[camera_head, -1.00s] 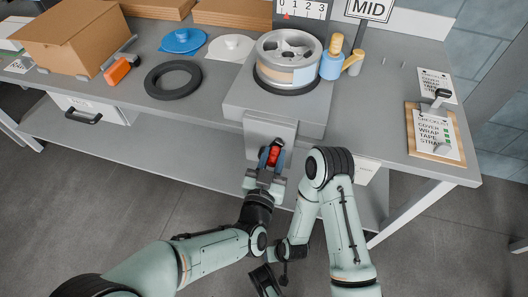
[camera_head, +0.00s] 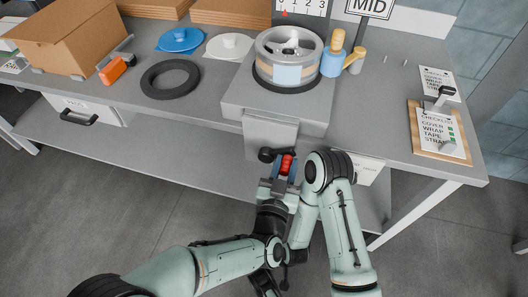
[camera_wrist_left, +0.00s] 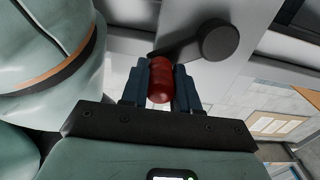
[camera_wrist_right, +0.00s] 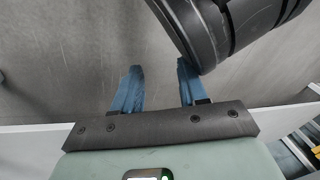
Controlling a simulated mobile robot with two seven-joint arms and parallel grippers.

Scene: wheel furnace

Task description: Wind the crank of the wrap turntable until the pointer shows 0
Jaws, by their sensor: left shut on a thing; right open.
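The wrap turntable (camera_head: 230,97) is a grey block on the bench with a drum (camera_head: 290,57) on top. Its scale (camera_head: 318,6) at the top edge reads 0 to 3, and the red pointer (camera_head: 284,13) sits close by the 0, seemingly slightly right of it. The crank (camera_head: 266,155) is on the front, with its dark hub left of the red handle (camera_head: 287,163). My left gripper (camera_head: 285,170) is shut on that handle, also seen in the left wrist view (camera_wrist_left: 160,82). My right gripper (camera_wrist_right: 160,68) is open and empty, low over the floor.
A checklist clipboard (camera_head: 428,150) lies right. My right arm is close beside my left gripper.

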